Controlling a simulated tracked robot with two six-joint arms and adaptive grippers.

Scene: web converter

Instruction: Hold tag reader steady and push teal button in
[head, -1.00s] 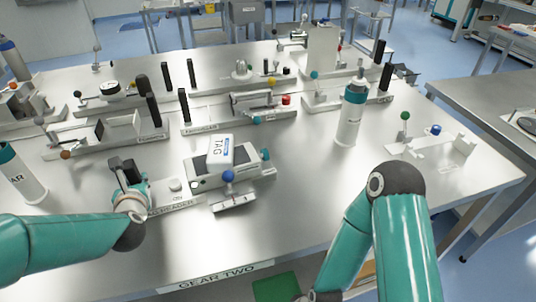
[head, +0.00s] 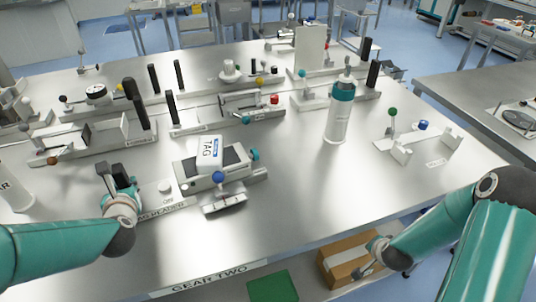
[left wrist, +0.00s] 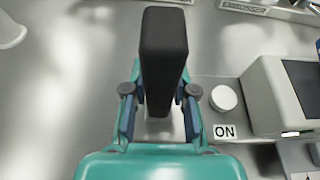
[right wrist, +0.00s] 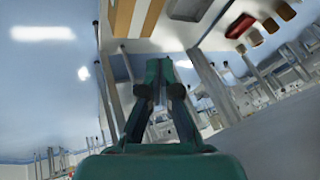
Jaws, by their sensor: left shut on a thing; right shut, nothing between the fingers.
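The tag reader (head: 188,175) stands on the table's near side. It has a white ON button, a grey body with a dark top, and a white TAG block (head: 209,154) lying on it. The teal button (head: 254,155) sticks out at the body's right end. My left gripper (head: 118,190) is shut on the reader's upright black handle (left wrist: 163,60), at its left end. The white ON button (left wrist: 223,98) is just right of the fingers in the left wrist view. My right gripper (head: 374,248) is shut and empty, off the table's front edge, well away from the teal button.
A blue-knobbed lever (head: 218,178) and small plate stand in front of the reader. A teal-topped white bottle (head: 338,112) stands to its right. The tabletop between reader and right front edge is clear. A cardboard box (head: 340,262) sits below the table.

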